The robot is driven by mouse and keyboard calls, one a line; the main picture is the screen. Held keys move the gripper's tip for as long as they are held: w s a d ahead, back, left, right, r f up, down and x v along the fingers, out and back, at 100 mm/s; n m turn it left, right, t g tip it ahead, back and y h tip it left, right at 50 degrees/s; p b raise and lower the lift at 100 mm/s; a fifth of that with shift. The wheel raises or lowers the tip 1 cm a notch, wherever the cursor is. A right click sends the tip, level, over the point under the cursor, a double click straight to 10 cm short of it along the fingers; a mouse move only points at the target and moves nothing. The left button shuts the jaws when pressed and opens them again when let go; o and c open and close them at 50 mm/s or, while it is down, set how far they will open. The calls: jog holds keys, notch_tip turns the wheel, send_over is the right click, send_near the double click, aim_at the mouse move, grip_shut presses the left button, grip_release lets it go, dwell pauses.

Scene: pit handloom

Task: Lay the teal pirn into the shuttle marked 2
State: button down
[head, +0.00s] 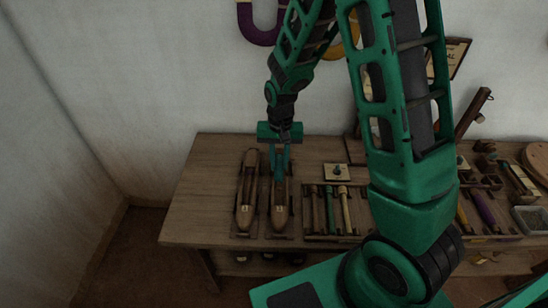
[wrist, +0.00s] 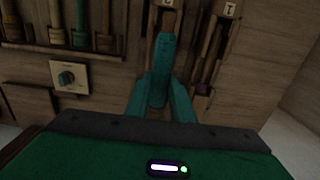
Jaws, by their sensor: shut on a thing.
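My gripper (head: 281,158) is shut on the teal pirn (wrist: 160,68), which lies lengthwise between the two teal fingers in the wrist view. The gripper points down over the right-hand of two wooden shuttles in the head view. That shuttle (head: 280,208) also shows beyond the pirn's end in the wrist view (wrist: 168,22); its label is cut off there. The other shuttle (head: 246,200) lies beside it, to the left in the head view, and its label (wrist: 230,9) appears to read 1. I cannot tell whether the pirn touches the shuttle under it.
A rack (head: 333,237) with several pirns stands right of the shuttles. A pale plate with a teal knob (head: 337,172) lies behind it. Tools and a grey tray (head: 530,218) fill the table's right side. The table's left end (head: 205,190) is clear.

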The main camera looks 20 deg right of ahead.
aim_at(281, 163)
jog(key=shift+d+f, duration=0.15)
jog(key=shift+f, duration=0.65)
jog(key=shift+d+f, duration=0.1)
jog(key=shift+f, duration=2)
jog(key=c, duration=1.5)
grip_release()
jog(key=shift+o, duration=0.2)
jog(key=shift+s+r, duration=0.15)
jog(key=shift+r, duration=3.9)
